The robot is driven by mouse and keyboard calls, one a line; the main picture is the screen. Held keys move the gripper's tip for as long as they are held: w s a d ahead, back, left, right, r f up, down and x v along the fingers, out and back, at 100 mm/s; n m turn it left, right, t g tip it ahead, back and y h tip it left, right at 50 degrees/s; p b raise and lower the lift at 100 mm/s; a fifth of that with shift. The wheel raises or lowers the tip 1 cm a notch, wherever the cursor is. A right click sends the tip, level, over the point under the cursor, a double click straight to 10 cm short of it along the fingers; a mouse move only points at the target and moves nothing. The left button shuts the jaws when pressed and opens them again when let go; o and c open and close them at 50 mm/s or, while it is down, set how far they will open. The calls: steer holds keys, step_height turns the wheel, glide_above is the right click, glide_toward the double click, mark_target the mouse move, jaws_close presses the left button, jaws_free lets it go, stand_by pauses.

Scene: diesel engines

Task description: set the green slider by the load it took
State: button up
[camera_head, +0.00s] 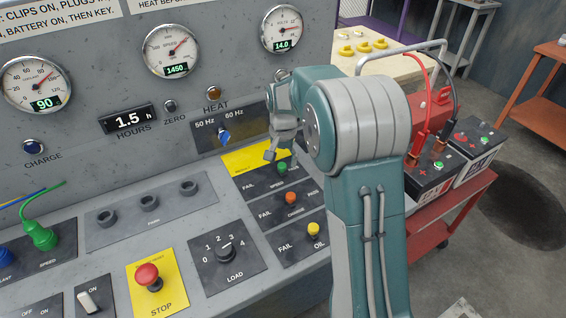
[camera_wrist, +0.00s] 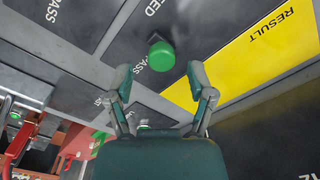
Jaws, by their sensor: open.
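The green slider (camera_head: 283,167) is a small round knob on the SPEED row of the dark result panel (camera_head: 262,187), under a yellow RESULT label. In the head view it is between the FAIL end and the PASS end, which my arm hides. In the wrist view the green slider (camera_wrist: 161,56) is just beyond and between my open fingertips, with no contact visible. My gripper (camera_head: 277,143) is open and empty; its fingers also show in the wrist view (camera_wrist: 160,80). The LOAD dial (camera_head: 225,252) has a black knob whose pointer seems near 3.
An orange slider (camera_head: 290,197) and a yellow slider (camera_head: 313,229) are below the green one. A blue switch (camera_head: 223,137) and a red STOP button (camera_head: 149,276) are nearby. Gauges (camera_head: 170,50) line the back panel. Batteries (camera_head: 432,166) stand on a red cart at right.

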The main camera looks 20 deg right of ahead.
mark_target(284, 164)
step_height(284, 164, up, 10)
steer(key=shift+r, duration=0.15)
steer(key=shift+d, duration=0.1)
stand_by(0.4)
steer(key=s+a+r+n+t, duration=0.15)
steer(key=s+r, duration=0.25)
steer(key=s, duration=0.4)
steer(key=s+a+r+n+t, duration=0.1)
steer(key=s+r+n, duration=0.1)
steer(key=s+r, duration=0.35)
steer(key=s+a+f+n+t, duration=0.1)
steer(key=s+f+n+t, duration=0.2)
steer(key=s, duration=1.3)
step_height(284, 164, down, 2)
steer(key=shift+s+a+f, duration=0.1)
steer(key=shift+s+a, duration=0.05)
steer(key=shift+s, duration=0.1)
